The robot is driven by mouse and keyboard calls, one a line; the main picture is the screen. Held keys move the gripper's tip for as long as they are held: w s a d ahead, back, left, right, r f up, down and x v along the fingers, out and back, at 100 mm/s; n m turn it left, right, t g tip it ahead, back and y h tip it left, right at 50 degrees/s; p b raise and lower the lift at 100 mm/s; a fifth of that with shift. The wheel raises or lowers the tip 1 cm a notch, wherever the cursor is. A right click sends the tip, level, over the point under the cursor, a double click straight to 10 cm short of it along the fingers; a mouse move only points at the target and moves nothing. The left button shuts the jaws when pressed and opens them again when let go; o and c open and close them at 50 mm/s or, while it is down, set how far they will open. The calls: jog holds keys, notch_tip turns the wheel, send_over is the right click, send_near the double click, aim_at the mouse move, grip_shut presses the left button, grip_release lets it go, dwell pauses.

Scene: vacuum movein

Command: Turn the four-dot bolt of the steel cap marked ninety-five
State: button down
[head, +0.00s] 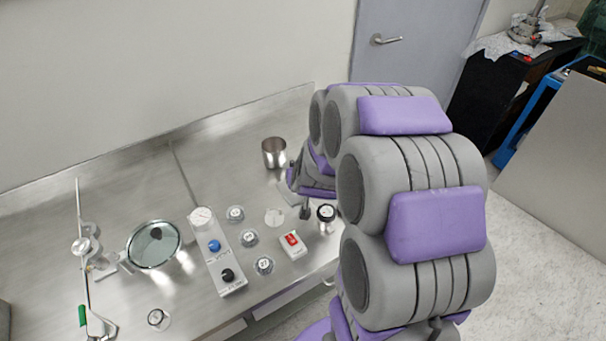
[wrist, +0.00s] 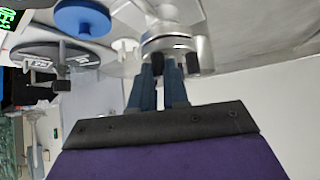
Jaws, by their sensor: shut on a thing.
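Several small round caps stand on the steel bench in the head view, among them one cap (head: 235,213), a second (head: 249,238) and a third (head: 264,265). Their marks are too small to read, so I cannot tell which is ninety-five or see a four-dot bolt. My gripper (wrist: 171,72) points at a shiny round metal piece (wrist: 172,27) in the wrist view. Its fingers are shut on this piece at its near end. I cannot tell whether the piece is the ninety-five cap or its bolt. In the head view my arm hides most of the gripper.
A panel (head: 233,285) with a blue knob (head: 214,245) and a black knob stands near the middle. A red switch box (head: 292,245), a black-topped cap (head: 327,213), a steel cup (head: 274,152) and a round magnifier (head: 154,244) are around it. The left back bench is clear.

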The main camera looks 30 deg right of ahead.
jog(key=shift+m+h, duration=0.4)
jog(key=shift+m, duration=0.1)
dwell(0.8)
jog(key=shift+w+r+p, duration=0.1)
jog(key=shift+r+p, duration=0.05)
jog(key=shift+p, duration=0.2)
dwell(1.0)
jog(key=c, duration=1.1)
grip_release()
